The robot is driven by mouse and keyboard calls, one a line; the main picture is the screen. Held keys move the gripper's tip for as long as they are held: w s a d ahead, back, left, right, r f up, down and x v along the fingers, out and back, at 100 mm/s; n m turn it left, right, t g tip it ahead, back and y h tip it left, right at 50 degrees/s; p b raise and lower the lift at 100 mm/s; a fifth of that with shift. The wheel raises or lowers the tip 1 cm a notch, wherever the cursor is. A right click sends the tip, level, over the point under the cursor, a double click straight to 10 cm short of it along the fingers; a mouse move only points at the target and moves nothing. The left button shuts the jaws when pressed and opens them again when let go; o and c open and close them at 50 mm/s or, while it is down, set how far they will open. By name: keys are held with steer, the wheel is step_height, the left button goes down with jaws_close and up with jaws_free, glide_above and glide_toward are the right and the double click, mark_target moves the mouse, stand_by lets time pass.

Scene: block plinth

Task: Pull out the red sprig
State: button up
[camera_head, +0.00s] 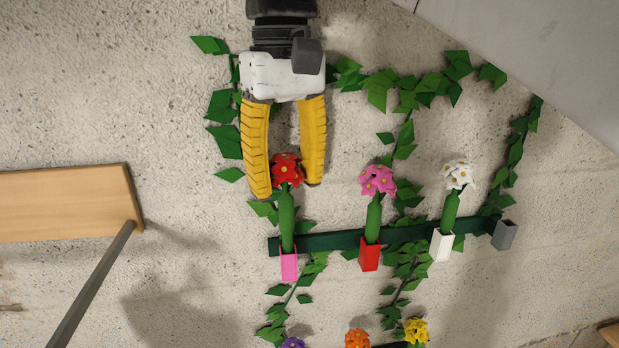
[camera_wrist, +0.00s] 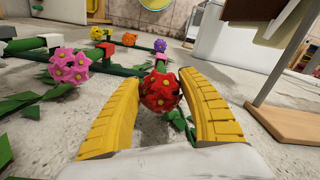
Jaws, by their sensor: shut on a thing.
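The red sprig (camera_head: 286,168) has a round red flower head on a thick green stem, and it stands upright in a pink holder (camera_head: 289,263) on the dark green rail. My gripper (camera_head: 290,190) comes down from above, its two yellow fingers on either side of the red flower head. In the wrist view the red sprig (camera_wrist: 160,92) sits between the fingertips of my gripper (camera_wrist: 157,75), which are closed in around it. The exact contact is hidden behind the flower head.
A pink sprig (camera_head: 377,182) in a red holder and a white sprig (camera_head: 457,176) in a white holder stand to the right. A grey holder (camera_head: 504,234) at the rail's end looks empty. Purple, orange and yellow flowers show below. A wooden board (camera_head: 65,204) is at left.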

mark_target(286, 154)
steer(key=shift+r+p, duration=0.65)
steer(key=shift+r, duration=1.3)
